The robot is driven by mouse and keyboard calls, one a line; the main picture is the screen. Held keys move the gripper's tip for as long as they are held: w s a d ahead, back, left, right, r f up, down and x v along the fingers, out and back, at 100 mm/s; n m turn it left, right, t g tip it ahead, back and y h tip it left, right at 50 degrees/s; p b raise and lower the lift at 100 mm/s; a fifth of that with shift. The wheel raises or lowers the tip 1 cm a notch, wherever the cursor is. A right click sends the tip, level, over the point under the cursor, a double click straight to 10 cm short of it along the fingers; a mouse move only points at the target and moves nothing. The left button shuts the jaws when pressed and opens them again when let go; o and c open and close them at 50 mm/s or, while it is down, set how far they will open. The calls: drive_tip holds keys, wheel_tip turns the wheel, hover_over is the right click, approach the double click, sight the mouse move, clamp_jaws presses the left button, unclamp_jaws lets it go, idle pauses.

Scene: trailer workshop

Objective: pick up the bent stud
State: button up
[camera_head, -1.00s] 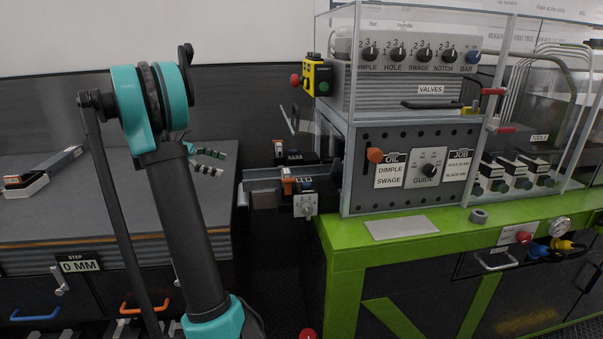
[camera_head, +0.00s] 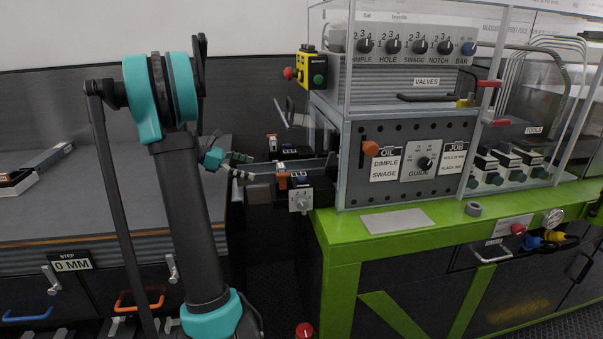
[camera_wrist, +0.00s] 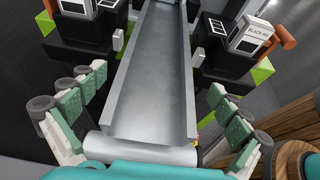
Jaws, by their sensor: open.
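A grey metal channel sticks out of the machine to the left in the head view; I take it to be the bent stud (camera_head: 311,163). In the wrist view the stud (camera_wrist: 152,70) is an open trough with raised side walls, running away up the middle. I cannot make out a bend in it. My gripper (camera_head: 243,167) is at the stud's free end, left of the machine. In the wrist view my gripper (camera_wrist: 157,84) is open, one green-padded finger on each side of the stud, with gaps to both walls. The stud's far end is hidden.
Black blocks with labelled boxes (camera_wrist: 248,36) flank the stud close by. The machine panel (camera_head: 395,150) and green bench (camera_head: 400,232) stand to the right. A dark gap separates worktop and bench.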

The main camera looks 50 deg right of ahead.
sight(264, 172)
drive_tip(key=x, duration=0.5)
drive_tip(key=shift+w+d+f, duration=0.15)
drive_tip(key=shift+f, duration=0.05)
drive_tip(key=c, duration=1.6)
drive_tip(key=shift+r, duration=0.1)
drive_tip(key=shift+c, duration=0.2)
